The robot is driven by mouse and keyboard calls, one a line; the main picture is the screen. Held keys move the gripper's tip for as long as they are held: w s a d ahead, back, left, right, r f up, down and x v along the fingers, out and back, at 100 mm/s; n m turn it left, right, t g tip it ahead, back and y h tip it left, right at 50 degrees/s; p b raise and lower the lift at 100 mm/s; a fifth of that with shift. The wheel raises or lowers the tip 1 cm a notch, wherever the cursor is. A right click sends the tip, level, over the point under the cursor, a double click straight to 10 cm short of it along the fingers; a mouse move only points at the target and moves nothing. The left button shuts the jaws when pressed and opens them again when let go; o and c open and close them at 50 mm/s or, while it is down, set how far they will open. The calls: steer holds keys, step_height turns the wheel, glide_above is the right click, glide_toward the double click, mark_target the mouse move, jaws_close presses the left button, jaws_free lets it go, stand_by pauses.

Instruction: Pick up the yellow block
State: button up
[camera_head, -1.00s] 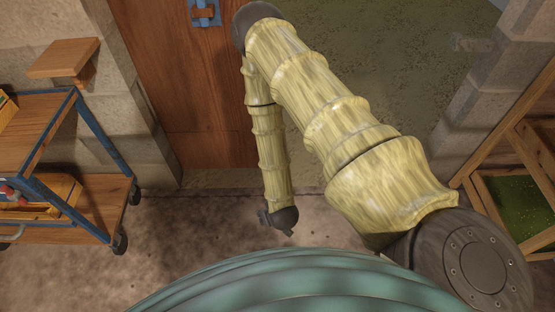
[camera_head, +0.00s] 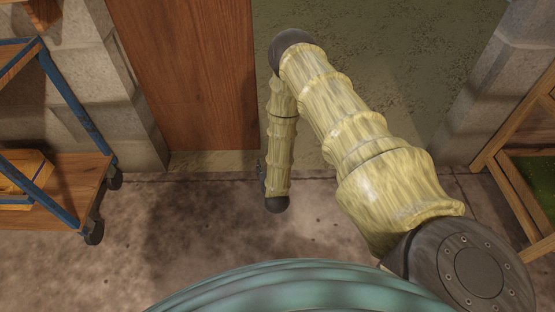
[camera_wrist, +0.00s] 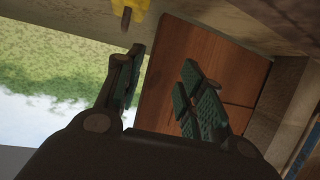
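No thing that I can identify for sure as the yellow block is in view. In the wrist view a small yellow thing (camera_wrist: 122,14) with a brown peg shows at the top edge, cut off by the frame. I cannot tell whether it is the block. My gripper (camera_wrist: 163,58) is open and empty, its two dark fingers apart, with a wooden door behind them. In the head view the arm's far end hangs in front of the doorway, and the fingers cannot be made out there.
A blue-framed wooden cart (camera_head: 75,190) stands at left, with an orange-yellow crate (camera_head: 22,182) on its lower shelf. A wooden door (camera_head: 190,80) and an open doorway are ahead. A wooden rack (camera_head: 520,185) stands at right. The floor (camera_head: 190,215) between them is clear.

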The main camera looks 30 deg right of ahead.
steer(key=w+d+f+h+b, duration=0.1)
steer(key=d+f+b, duration=0.1)
steer(key=b, duration=0.1)
steer(key=w+d+f+m+t+h+b, duration=0.1)
steer(key=w+d+f+b, duration=0.1)
steer(key=d+b, duration=0.1)
steer(key=w+d+f+t+h+b, duration=0.1)
steer(key=w+d+f+b, duration=0.1)
steer(key=d+f+b, duration=0.1)
steer(key=shift+f+m+h, duration=0.1)
steer(key=shift+m+h, duration=0.2)
steer(key=shift+w+d+f+h+b, duration=0.15)
steer(key=shift+d+b, duration=0.1)
steer(key=shift+b, duration=0.15)
steer(key=shift+w+d+h+b, duration=0.1)
steer(key=shift+d+h+b, duration=0.05)
steer(key=shift+d+b, duration=0.15)
steer(key=b+x, duration=0.3)
steer(key=x, duration=0.2)
steer(key=shift+w+d, duration=0.2)
steer(key=shift+w, duration=0.05)
steer(key=b+x, duration=0.2)
steer(key=b, duration=0.1)
steer(key=shift+w+d, duration=0.2)
steer(key=shift+w, duration=0.1)
steer(key=shift+b+x, duration=0.8)
steer(key=shift+x, duration=0.5)
steer(key=shift+r, duration=0.3)
jaws_close()
